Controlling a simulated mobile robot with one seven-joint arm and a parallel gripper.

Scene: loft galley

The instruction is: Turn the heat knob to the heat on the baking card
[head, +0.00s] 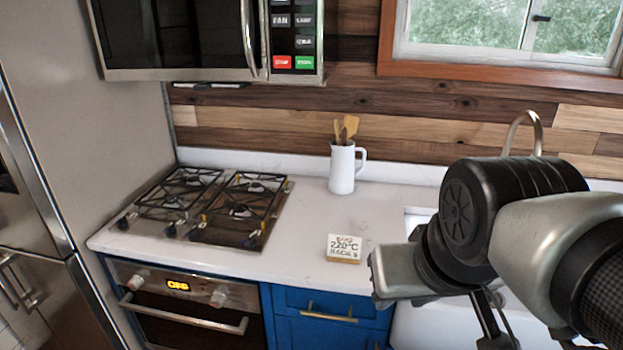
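The oven (190,325) is at the lower left, under the cooktop. Its panel has a left knob (137,281) and a right knob (218,296), both pale. Between them a lit orange display (178,286) seems to read OFF. Which knob sets heat cannot be told. The baking card (345,247) stands on the counter's front part and reads 220°C in its middle line; the other lines are too small to read surely. My arm fills the right side. My gripper (494,322) seems to be the dark parts below it, partly hidden, well right of the oven and touching no knob.
A gas cooktop (208,205) is set in the white counter (290,250). A white jug (342,170) with wooden utensils stands at the back. The oven handle (183,316) juts out below the knobs. Blue drawers (325,300) are right of the oven; a fridge (30,200) stands left.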

